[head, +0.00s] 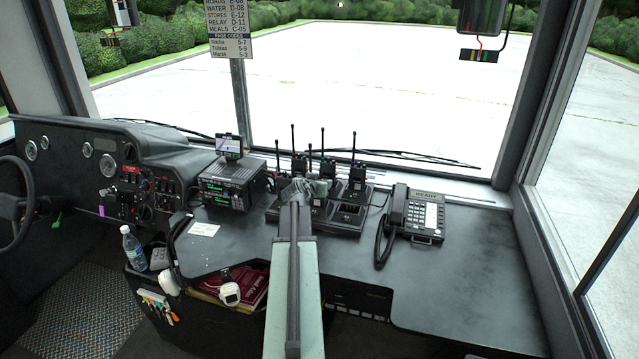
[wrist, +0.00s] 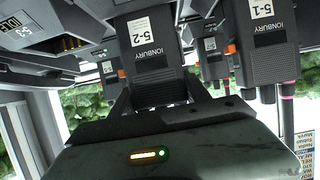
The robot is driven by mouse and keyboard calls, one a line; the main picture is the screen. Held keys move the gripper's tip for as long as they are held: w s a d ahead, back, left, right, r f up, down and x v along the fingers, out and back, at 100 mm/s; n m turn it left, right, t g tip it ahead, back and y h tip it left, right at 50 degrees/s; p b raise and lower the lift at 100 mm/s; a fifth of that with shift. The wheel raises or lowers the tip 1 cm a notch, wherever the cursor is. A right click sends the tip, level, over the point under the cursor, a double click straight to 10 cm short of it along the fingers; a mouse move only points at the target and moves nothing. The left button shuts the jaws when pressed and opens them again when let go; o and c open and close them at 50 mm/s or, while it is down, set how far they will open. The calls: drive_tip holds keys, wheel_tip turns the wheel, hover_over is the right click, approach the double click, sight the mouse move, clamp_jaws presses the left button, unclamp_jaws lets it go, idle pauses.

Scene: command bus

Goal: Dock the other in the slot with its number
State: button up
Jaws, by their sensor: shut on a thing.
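My gripper (head: 304,188) is over the radio charger (head: 345,218) on the dash, shut on a black radio labelled 5-2 (wrist: 150,72). In the wrist view, which is inverted, this radio sits between the fingers with its label facing the camera. Its lower end runs to the top edge, so I cannot tell whether it touches a slot. Radio 5-1 (wrist: 270,45) stands beside it. A slot marking that seems to read 5-3 and IDLE (wrist: 22,30) shows at the left. In the head view, a radio (head: 357,177) stands in the charger's right part; my gripper hides the front middle.
A desk phone (head: 418,215) stands right of the charger, its cord near it. A radio set (head: 230,187) with a small screen is left. Upright antennas crowd behind my gripper. The dash right of the phone is clear. A code sheet (head: 230,30) hangs above.

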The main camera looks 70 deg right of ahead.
drive_tip(key=o, duration=1.7)
drive_tip(key=p+v, duration=0.3)
drive_tip(key=v, duration=0.5)
drive_tip(key=shift+d, duration=0.1)
